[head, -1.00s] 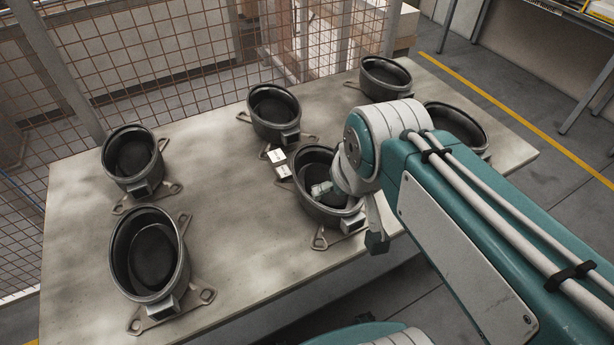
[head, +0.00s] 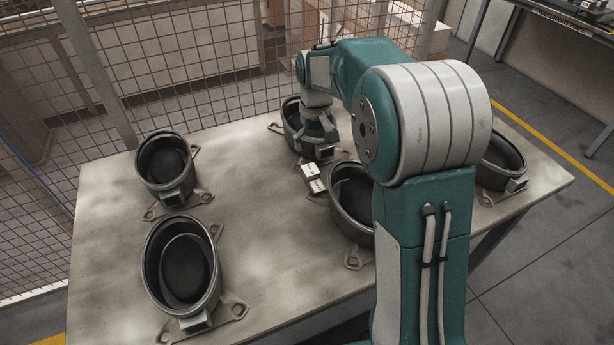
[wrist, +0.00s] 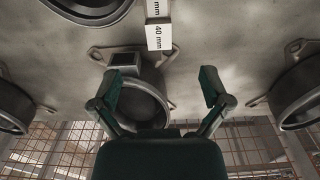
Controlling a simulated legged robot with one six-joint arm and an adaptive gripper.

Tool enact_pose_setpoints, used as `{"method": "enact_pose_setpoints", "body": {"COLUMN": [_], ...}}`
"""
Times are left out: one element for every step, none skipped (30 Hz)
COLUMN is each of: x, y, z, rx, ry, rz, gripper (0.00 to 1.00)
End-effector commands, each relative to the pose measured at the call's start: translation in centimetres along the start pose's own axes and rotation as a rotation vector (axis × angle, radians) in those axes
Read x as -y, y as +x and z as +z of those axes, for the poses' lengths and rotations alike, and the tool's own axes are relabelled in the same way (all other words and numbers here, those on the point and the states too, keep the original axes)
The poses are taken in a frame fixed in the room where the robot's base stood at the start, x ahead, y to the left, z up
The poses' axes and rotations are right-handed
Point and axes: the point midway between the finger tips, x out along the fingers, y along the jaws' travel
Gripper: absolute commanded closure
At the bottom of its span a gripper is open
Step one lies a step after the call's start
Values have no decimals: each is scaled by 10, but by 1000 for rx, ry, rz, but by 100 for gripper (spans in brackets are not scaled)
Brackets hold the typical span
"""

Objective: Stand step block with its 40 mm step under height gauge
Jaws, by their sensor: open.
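The step block (head: 313,178) is a small piece with two pale faces. It rests on the pallet table among the black compressor housings. In the wrist view its face reading "40 mm" (wrist: 159,37) is nearest my gripper, and a second face above it is cut off at the frame's top. My gripper (head: 318,138) hangs over the back middle compressor, a little behind the block. I cannot pick out a height gauge in either view.
The back middle compressor (head: 292,128) stands under my gripper. Another (head: 352,200) stands right of the block, partly hidden by my arm. Two more stand at left (head: 165,160) and front left (head: 180,265). The table (head: 255,225) is bare between them. A mesh fence (head: 200,60) runs behind.

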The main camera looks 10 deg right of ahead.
Motion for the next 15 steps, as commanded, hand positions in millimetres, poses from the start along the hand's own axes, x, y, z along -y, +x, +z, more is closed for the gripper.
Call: {"method": "enact_pose_setpoints", "body": {"x": [-1, -2, -2, -3, -3, -4, -4, -4, -4, -4, -4, -4, -4, -3, -3], "y": [9, 13, 16, 18, 20, 23, 26, 30, 36, 42, 47, 54, 58, 62, 68], "z": [-6, -9, -12, -13, -13, -14, -14, -13, -13, -13, -12, -12, -12, -12, -12], "rx": [12, 18, 22, 25, 27, 29, 30, 31, 32, 32, 33, 32, 32, 32, 31], "ry": [-5, -7, -10, -11, -12, -13, -13, -13, -12, -12, -12, -12, -12, -12, -12], "rz": [-2, -3, -4, -5, -6, -7, -7, -8, -8, -8, -8, -8, -7, -7, -6], "gripper": [3, 3, 3, 3, 3, 3, 3, 3, 3, 3, 3, 3, 3, 3, 3]}}
